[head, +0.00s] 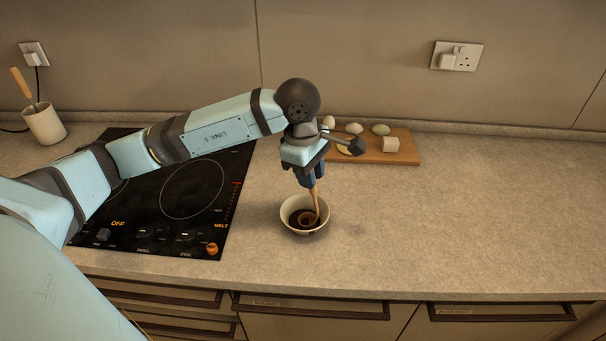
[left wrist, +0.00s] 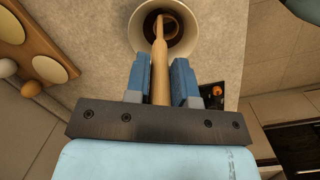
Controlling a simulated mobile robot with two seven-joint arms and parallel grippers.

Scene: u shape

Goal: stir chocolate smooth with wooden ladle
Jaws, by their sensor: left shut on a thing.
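A white bowl (head: 286,212) with dark chocolate (head: 299,222) in it stands on the worktop, right of the hob. My left gripper (head: 313,183) is above the bowl, pointing down, shut on the wooden ladle (head: 320,203). The ladle's lower end is inside the bowl at the chocolate. In the left wrist view the ladle (left wrist: 160,65) runs between the two blue fingers (left wrist: 161,82) into the bowl (left wrist: 190,32). The gripper hides part of the handle. My right gripper is not in view.
A black hob (head: 190,190) lies left of the bowl. A pot (head: 45,124) with a wooden-handled tool stands far left. The worktop to the right is clear.

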